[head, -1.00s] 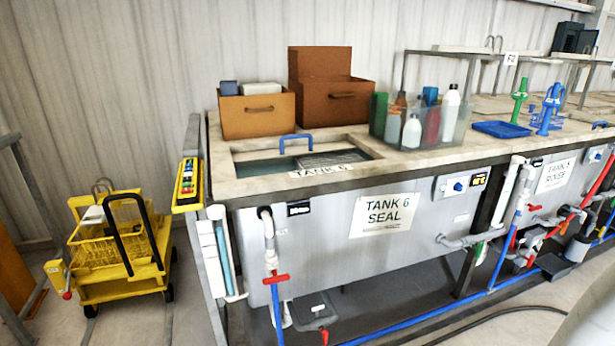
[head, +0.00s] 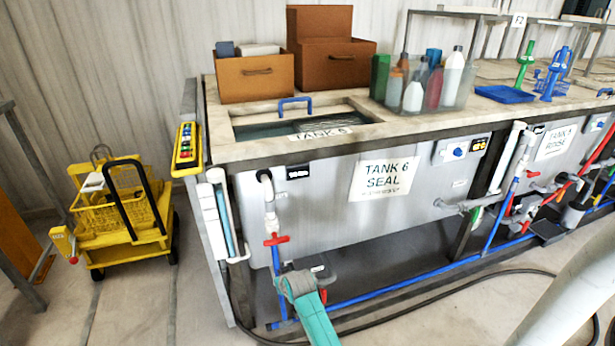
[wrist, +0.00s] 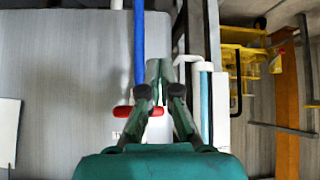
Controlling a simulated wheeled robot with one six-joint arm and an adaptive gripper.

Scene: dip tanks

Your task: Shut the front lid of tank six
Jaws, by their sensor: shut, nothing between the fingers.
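Tank six (head: 335,215) stands ahead with its "TANK 6 SEAL" sign (head: 384,181) on the grey front. Its top opening (head: 300,122) shows dark liquid, so it is at least partly uncovered. A blue handle (head: 297,101) stands at the back edge of the opening. I cannot make out the lid's panel clearly. My gripper (head: 290,282), at the end of a teal arm, is low in front of the tank's left part, well below the rim. In the wrist view my gripper (wrist: 160,68) has its fingertips together and empty, near a red valve handle (wrist: 138,111).
Brown boxes (head: 253,78) and a clear bin of bottles (head: 455,100) stand on the tank top, behind and right of the opening. Blue pipes (head: 400,290) run low along the front. A yellow control panel (head: 186,148) and yellow cart (head: 120,215) are left.

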